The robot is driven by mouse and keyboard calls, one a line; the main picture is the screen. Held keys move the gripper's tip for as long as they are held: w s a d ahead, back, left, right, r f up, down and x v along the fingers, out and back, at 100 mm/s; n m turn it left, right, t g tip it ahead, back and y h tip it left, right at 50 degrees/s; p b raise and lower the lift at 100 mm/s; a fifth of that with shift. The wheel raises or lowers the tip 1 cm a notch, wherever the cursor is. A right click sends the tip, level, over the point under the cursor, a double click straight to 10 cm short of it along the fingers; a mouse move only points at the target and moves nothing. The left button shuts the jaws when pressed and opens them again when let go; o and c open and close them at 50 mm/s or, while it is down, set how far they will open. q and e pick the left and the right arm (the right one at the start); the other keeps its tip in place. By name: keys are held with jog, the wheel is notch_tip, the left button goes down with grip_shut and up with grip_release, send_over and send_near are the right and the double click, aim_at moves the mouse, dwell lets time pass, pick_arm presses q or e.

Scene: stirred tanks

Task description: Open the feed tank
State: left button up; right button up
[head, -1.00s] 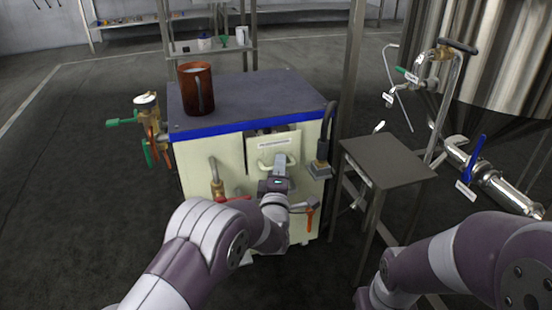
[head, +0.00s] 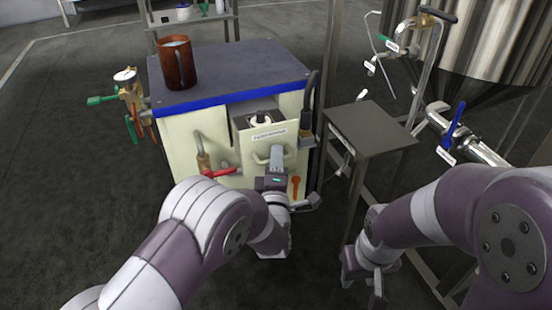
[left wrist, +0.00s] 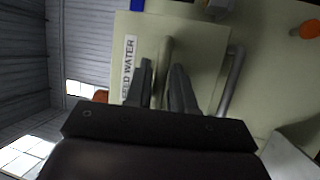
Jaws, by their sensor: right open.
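The feed tank is a drawer-like box labelled "Feed water" in the front of a cream cabinet with a blue-edged dark top. Its front panel (head: 256,142) stands forward of the cabinet face, and its open top shows a dark inside with a pale round part (head: 260,118). My left gripper (head: 272,172) is at the panel's bar handle (head: 262,155). In the left wrist view, its fingers (left wrist: 162,88) lie on both sides of the handle (left wrist: 165,60), shut on it. My right gripper (head: 376,292) is open and empty, low in front of the small stand.
A brown mug (head: 177,64) stands on the cabinet top (head: 230,75). A red-handled valve (head: 218,172) and an orange lever (head: 296,184) flank the panel. A small metal stand (head: 370,128) and a steel tank (head: 480,40) with a blue-handled valve are at right. Open floor lies left.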

pick_arm(q)
jog(key=p+v, duration=0.5)
jog(key=v, duration=0.7)
jog(key=shift+s, duration=0.35)
jog(key=shift+f, duration=0.1)
